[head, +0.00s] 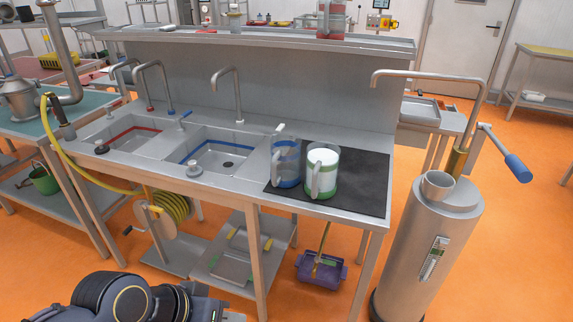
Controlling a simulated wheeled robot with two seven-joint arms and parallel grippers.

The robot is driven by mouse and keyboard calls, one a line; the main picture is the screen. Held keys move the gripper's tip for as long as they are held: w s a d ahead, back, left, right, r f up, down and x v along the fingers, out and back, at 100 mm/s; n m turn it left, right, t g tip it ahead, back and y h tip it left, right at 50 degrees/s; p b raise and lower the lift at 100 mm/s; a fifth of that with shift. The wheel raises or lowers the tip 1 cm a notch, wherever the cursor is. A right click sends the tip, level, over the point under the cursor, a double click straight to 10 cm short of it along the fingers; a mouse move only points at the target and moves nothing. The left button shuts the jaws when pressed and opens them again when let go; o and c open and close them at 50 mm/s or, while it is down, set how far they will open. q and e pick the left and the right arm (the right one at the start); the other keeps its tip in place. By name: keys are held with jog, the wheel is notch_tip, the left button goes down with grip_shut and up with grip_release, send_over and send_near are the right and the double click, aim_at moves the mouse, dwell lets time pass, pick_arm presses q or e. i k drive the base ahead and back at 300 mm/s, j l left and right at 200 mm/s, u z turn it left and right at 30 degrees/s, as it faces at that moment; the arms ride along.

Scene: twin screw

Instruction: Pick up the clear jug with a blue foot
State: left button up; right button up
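The clear jug with a blue foot (286,170) stands upright on a black mat (360,185) at the right end of the steel sink counter. It has a blue band low on its body and looks empty. A second jug (322,172), with green bands and white contents, stands close on its right. My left arm comes in at the bottom left edge, and my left gripper (208,302) is low in front of the counter, well away from the jugs. Its fingers are not clear enough to tell open from shut. My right gripper is out of view.
Two sink basins, one red-lined (130,137) and one blue-lined (218,158), lie left of the mat under tall taps. A steel cylinder (428,245) with a spout and blue-handled lever stands on the right. The mat's right part is bare. A shelf (260,37) runs behind.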

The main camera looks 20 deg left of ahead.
aim_at(282, 165)
jog(key=i+l, duration=0.6)
jog(key=u, duration=0.45)
jog(key=i+l+u, duration=0.1)
jog(key=u, duration=0.3)
jog(key=l+u, duration=0.2)
jog(key=u, duration=0.25)
jog(key=l+u, duration=0.1)
jog(key=u, duration=0.35)
